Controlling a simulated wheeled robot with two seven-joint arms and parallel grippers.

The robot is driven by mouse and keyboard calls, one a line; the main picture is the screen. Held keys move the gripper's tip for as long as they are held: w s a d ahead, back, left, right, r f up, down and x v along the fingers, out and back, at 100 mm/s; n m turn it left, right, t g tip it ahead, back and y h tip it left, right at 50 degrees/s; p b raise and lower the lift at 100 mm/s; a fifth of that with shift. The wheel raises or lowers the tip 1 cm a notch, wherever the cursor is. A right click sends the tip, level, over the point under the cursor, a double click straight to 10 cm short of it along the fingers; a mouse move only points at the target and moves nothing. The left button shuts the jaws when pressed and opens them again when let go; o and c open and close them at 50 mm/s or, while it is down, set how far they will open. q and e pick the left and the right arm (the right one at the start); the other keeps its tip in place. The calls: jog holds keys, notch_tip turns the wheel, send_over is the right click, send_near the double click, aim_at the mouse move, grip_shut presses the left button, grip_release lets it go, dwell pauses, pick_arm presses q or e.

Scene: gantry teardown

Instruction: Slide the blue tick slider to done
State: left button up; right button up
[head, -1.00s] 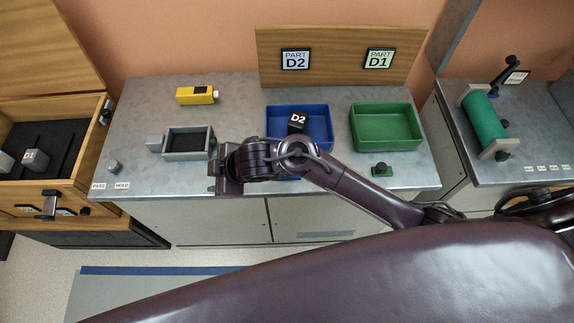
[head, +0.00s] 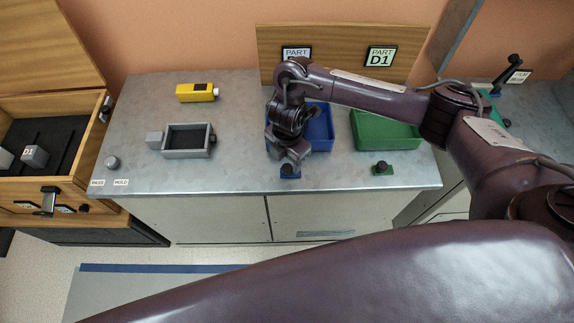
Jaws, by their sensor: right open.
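The blue tick slider (head: 290,172) is a small blue base with a dark knob, at the front of the grey counter just before the blue bin (head: 322,128). My right gripper (head: 289,158) points down right behind and above the knob, with its jaws open. I cannot tell whether a finger touches the knob. The arm hides the left part of the blue bin and whatever lies there. My left gripper is not in view.
A green bin (head: 385,130) stands to the right, with a green slider (head: 382,168) before it. A grey open box fixture (head: 187,141) and a yellow device (head: 197,92) are on the left. The counter (head: 235,160) between fixture and blue bin is clear.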

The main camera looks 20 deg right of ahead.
aim_at(287, 167)
jog(key=shift+f, duration=1.8)
